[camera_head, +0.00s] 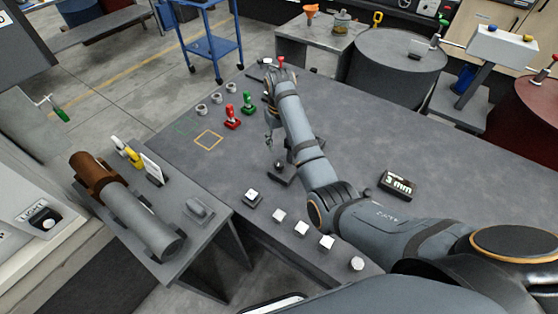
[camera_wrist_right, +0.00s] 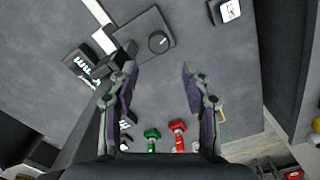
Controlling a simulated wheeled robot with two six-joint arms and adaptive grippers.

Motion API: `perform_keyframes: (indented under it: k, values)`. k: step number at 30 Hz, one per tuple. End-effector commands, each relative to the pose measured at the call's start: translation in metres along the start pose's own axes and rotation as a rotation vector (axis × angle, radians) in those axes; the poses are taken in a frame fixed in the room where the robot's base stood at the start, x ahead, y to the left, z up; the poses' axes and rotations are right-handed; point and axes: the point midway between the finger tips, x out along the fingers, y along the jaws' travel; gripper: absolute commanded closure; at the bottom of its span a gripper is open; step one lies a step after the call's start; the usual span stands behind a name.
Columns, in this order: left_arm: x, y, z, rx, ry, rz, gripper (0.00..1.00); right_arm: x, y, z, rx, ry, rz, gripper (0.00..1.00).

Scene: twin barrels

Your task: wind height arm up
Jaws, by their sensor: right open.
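No part is plainly marked as the height arm. A dark plate with a round black knob (camera_head: 280,165) lies on the grey table, partly hidden by my right arm. In the right wrist view the knob (camera_wrist_right: 158,42) lies ahead of the fingertips, with clear space between. My right gripper (camera_head: 269,138) hangs over the table behind the knob, mostly hidden by my forearm. In the right wrist view its fingers (camera_wrist_right: 160,72) are wide apart with nothing between them. My left gripper is not in view.
A green handle (camera_head: 249,103) and a red handle (camera_head: 232,118) stand left of my arm. White-topped buttons (camera_head: 302,228) line the front edge. A black "3 mm" block (camera_head: 398,183) lies right. A stand with a white head (camera_head: 502,43) is at the back right. The right tabletop is mostly clear.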

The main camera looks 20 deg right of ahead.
Motion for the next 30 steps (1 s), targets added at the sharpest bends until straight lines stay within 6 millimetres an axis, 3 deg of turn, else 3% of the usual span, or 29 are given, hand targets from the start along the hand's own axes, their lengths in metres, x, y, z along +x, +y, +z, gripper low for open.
perform_keyframes:
  k: [4,10,15,21,26,30]
  values:
    - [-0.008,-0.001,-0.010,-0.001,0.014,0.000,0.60,0.037,0.000,0.002,0.000,-0.006,0.000,0.52]
    - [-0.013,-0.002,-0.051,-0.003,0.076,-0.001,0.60,0.084,0.001,0.002,0.000,-0.005,0.000,0.52]
    - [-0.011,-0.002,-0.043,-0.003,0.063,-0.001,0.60,0.109,0.000,0.001,0.000,-0.002,0.000,0.52]
    - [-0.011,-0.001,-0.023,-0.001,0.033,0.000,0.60,0.117,0.000,0.001,0.001,0.000,0.000,0.52]
    - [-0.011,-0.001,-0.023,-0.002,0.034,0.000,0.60,0.117,0.000,0.001,0.001,0.000,0.000,0.52]
    - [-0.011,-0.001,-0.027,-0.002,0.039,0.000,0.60,0.117,0.000,0.001,0.001,0.000,0.000,0.68]
